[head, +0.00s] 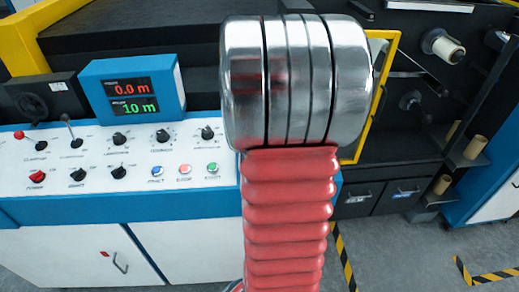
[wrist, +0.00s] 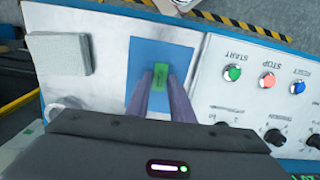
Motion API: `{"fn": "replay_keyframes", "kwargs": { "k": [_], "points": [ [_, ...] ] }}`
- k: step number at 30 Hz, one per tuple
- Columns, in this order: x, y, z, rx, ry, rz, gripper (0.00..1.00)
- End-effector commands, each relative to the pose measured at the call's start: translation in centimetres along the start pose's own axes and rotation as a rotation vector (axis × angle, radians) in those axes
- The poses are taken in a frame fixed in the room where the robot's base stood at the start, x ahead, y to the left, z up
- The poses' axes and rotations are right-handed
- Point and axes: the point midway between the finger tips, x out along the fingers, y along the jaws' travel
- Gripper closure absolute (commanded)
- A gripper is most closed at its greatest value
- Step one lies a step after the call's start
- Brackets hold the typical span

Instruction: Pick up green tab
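The small green tab (wrist: 161,75) is in the wrist view, on or just above a blue square pad (wrist: 180,58) on the white panel. My gripper (wrist: 161,82) reaches over the pad, one grey-purple finger on each side of the tab. The fingers are apart, with narrow gaps beside the tab, so my gripper looks open. Whether a fingertip touches the tab is too small to tell. In the head view my red and silver arm blocks the middle, and neither the tab nor the fingers show.
A grey-green square block (wrist: 58,54) lies left of the pad. To the right are START, STOP and RESET buttons (wrist: 267,80) and black knobs. In the head view, a blue display box (head: 130,92) stands behind the control panel (head: 110,178). Rollers and machinery stand at the right.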

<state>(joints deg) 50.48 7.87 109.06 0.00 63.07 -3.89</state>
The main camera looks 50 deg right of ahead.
Motion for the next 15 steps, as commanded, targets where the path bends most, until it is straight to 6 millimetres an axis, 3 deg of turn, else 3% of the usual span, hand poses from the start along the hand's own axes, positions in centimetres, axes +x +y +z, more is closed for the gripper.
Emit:
{"fn": "replay_keyframes", "kwargs": {
  "k": [8, 15],
  "points": [
    [0.00, 0.00, 0.00, 0.000, 0.000, 0.000, 0.99],
    [0.02, -0.01, 0.01, 0.000, -0.001, 0.000, 1.00]
  ]
}}
